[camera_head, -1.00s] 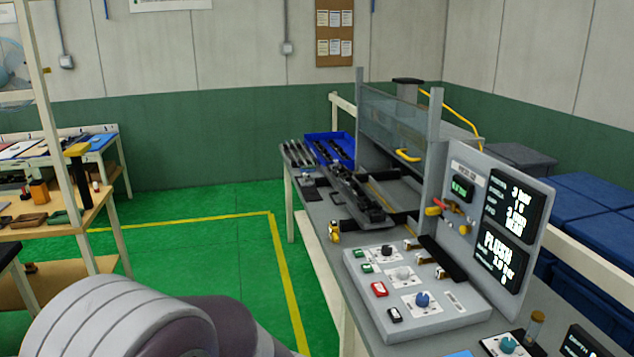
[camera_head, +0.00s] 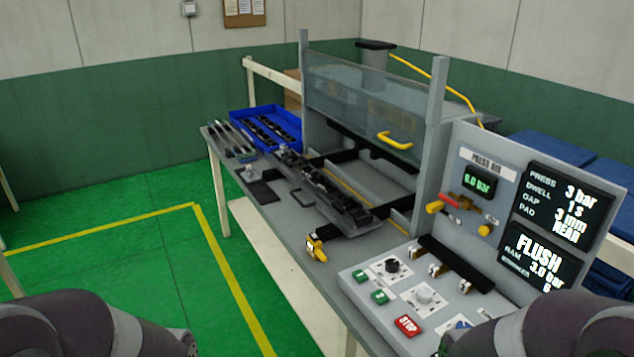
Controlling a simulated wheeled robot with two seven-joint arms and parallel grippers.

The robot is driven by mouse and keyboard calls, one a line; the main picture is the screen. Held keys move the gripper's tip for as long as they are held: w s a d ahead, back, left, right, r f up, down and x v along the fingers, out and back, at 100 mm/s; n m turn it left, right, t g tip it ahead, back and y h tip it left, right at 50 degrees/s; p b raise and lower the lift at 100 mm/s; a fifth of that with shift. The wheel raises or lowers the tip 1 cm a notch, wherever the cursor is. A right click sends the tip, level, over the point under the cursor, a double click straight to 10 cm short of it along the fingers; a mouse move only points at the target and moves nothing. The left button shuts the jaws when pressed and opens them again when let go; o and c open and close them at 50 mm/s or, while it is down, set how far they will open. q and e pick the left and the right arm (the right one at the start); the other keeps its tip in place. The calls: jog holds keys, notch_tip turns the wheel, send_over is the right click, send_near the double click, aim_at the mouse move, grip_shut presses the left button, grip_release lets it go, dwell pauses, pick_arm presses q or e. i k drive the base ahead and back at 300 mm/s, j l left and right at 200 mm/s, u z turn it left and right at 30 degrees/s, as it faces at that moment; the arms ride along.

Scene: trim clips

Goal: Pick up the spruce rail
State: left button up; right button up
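Several long narrow rails (camera_head: 232,141) in grey and dark tones lie side by side at the far left end of the grey bench. They are too small to tell which one is spruce. A long dark rail-like piece (camera_head: 322,190) with raised parts along it lies on a grey plate in front of the press. My left and right grippers are both out of view. Only rounded grey links of my arms show at the bottom left and bottom right corners.
A blue bin (camera_head: 291,113) holding dark parts stands behind the rails. The press has a clear guard with a yellow handle (camera_head: 396,139). A control panel (camera_head: 480,207) with buttons and displays fills the near right bench. Green floor (camera_head: 110,265) left of the bench is clear.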

aim_at(353, 211)
jog(key=z, duration=0.8)
jog(key=i+j+z, duration=0.2)
jog(key=j+z, duration=0.15)
jog(key=i+j+z, duration=0.2)
jog(key=j+z, duration=0.5)
jog(key=j, duration=0.2)
jog(key=i+j+z, duration=0.1)
jog(key=j+z, duration=0.4)
jog(key=j, duration=1.45)
jog(key=j+z, duration=0.1)
jog(key=j, duration=1.4)
jog(key=k, duration=0.05)
